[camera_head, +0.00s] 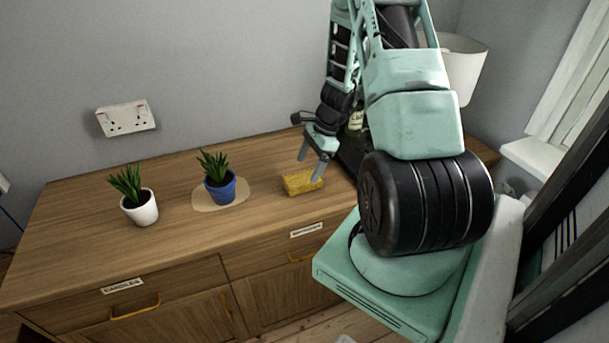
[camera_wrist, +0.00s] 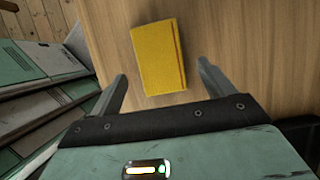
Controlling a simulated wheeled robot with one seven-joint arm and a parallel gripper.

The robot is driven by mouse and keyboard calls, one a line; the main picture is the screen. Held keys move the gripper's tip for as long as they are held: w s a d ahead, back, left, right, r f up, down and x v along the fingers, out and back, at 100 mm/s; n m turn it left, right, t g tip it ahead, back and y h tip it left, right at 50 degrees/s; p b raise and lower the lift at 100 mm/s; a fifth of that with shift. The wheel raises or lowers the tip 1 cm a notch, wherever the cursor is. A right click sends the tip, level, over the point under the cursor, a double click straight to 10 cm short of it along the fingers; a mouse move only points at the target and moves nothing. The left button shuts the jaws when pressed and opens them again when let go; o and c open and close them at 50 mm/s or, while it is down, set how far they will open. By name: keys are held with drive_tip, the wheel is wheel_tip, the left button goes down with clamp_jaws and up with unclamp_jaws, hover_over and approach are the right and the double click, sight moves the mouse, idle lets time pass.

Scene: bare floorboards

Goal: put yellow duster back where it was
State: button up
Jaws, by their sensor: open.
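The yellow duster (camera_head: 303,181) is a folded yellow block lying on the wooden cabinet top, right of the blue pot. My gripper (camera_head: 311,165) is just above it, with its fingers pointing down. In the wrist view the duster (camera_wrist: 158,57) lies ahead of my gripper (camera_wrist: 162,82), roughly between the lines of the two fingers. The fingers are apart with nothing between them. The duster appears to rest flat on the wood, clear of the fingers.
A plant in a blue pot (camera_head: 220,188) stands on a round tan mat (camera_head: 239,197). A plant in a white pot (camera_head: 139,207) stands further left. A dark tray-like object (camera_head: 350,150) and a white lampshade (camera_head: 463,68) are at the right. The front left cabinet top (camera_head: 60,251) is clear.

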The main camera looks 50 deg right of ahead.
drive_tip(key=v, duration=0.7)
drive_tip(key=w+a+r+n+g, duration=0.1)
drive_tip(key=a+r+n, duration=0.3)
drive_tip(key=a, duration=0.5)
drive_tip(key=w+a+r+n+g, duration=0.1)
drive_tip(key=a+r+n, duration=0.1)
drive_tip(key=a+n, duration=0.6)
drive_tip(key=w+a+r+n+g, duration=0.1)
drive_tip(key=a+r+n, duration=0.2)
drive_tip(key=a, duration=0.8)
drive_tip(key=s+a+r+n+h, duration=0.1)
drive_tip(key=s+a+r+n, duration=0.1)
drive_tip(key=s+a+n, duration=0.6)
drive_tip(key=s+a+r+n+h, duration=0.2)
drive_tip(key=s+a+n, duration=0.7)
drive_tip(key=shift+s+t, duration=0.25)
drive_tip(key=shift+t, duration=0.05)
